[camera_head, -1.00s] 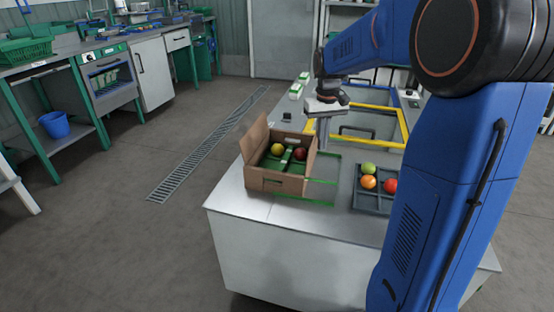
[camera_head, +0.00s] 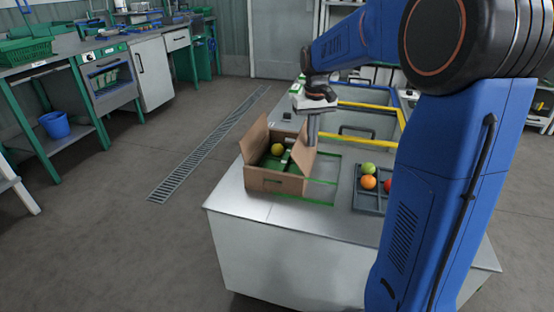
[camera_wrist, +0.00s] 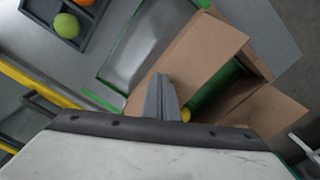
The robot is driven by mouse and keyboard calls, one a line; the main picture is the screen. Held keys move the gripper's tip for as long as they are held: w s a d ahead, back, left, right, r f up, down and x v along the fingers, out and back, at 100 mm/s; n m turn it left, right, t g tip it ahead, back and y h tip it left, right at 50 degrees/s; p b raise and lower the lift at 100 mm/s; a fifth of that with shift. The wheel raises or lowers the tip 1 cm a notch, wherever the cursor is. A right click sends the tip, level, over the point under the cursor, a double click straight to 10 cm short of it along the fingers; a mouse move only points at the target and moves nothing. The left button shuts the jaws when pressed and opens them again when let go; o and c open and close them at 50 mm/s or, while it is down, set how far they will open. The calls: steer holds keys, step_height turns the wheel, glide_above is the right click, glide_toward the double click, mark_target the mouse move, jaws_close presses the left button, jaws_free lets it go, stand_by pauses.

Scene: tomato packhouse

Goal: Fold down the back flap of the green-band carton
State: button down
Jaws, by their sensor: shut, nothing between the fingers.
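A yellow fruit (camera_head: 277,149) and green strips show inside. My gripper (camera_head: 312,141) is shut and empty, pointing down at the outer side of the right flap; contact is unclear. Its fingers also show in the wrist view (camera_wrist: 161,98).
A dark divided tray (camera_head: 369,203) with green, orange and red fruit lies to the right. A green outline (camera_head: 322,182) marks the worktop beside the carton. Yellow-edged and blue-edged bays (camera_head: 372,108) lie behind. A small dark object (camera_head: 287,116) sits behind the carton.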

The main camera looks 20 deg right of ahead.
mark_target(303, 139)
steer(key=shift+w+a+f, duration=0.2)
steer(key=shift+w+a, duration=0.3)
steer(key=shift+a, duration=0.25)
steer(key=shift+w+a+f, duration=0.35)
steer(key=shift+a+f, duration=0.05)
steer(key=shift+a, duration=0.1)
steer(key=shift+w+a+f, duration=0.25)
steer(key=shift+a+f, duration=0.15)
steer(key=shift+f, duration=0.1)
steer(key=shift+w+a+f, duration=0.15)
steer(key=shift+a+f, duration=0.1)
steer(key=shift+f, duration=0.35)
steer(key=shift+r, duration=4)
